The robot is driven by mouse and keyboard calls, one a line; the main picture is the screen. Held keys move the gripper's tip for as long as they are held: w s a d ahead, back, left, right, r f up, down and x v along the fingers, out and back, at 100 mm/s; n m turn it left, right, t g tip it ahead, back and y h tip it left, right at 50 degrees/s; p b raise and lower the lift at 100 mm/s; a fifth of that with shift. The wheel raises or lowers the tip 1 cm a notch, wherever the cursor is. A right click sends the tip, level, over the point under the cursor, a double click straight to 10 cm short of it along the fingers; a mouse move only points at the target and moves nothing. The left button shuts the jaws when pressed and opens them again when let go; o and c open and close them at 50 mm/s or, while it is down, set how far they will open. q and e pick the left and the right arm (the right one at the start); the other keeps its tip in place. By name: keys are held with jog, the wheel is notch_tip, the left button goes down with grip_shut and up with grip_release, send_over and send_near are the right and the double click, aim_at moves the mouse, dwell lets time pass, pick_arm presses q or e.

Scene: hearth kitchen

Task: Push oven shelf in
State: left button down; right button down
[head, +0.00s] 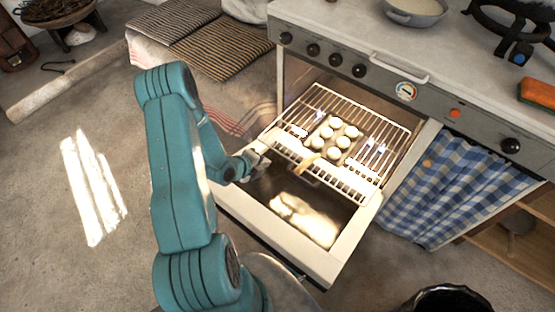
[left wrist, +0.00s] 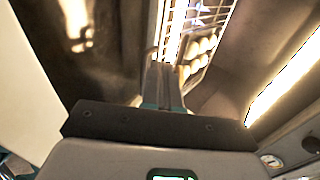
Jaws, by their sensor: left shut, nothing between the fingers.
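The oven shelf (head: 345,183), a wire rack, sticks out of the open oven over the lowered oven door (head: 325,268). A small tray of pale round buns (head: 333,137) sits on it. My left gripper (head: 258,163) is shut and empty at the shelf's front left corner. In the left wrist view its closed fingers (left wrist: 163,75) point at the shelf's bright front edge (left wrist: 174,30), with buns beside it. I cannot tell whether they touch the shelf. My right gripper is not in view.
A blue checked curtain (head: 455,190) hangs right of the oven. The stove front has knobs and a rail (head: 400,68). A striped cushion (head: 220,45) lies at the back left. A dark round rim (head: 447,298) shows at the bottom right. The floor at left is clear.

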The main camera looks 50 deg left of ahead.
pick_arm(q)
jog(key=s+a+f, duration=0.2)
jog(key=s, duration=0.1)
jog(key=w+a+f+n+b, duration=0.1)
jog(key=w+a+f+b, duration=0.2)
jog(key=w+f, duration=0.3)
jog(key=w, duration=0.4)
jog(key=shift+w+a+f+y, duration=0.15)
jog(key=shift+w+f+y, duration=0.15)
jog(key=shift+w+f, duration=0.1)
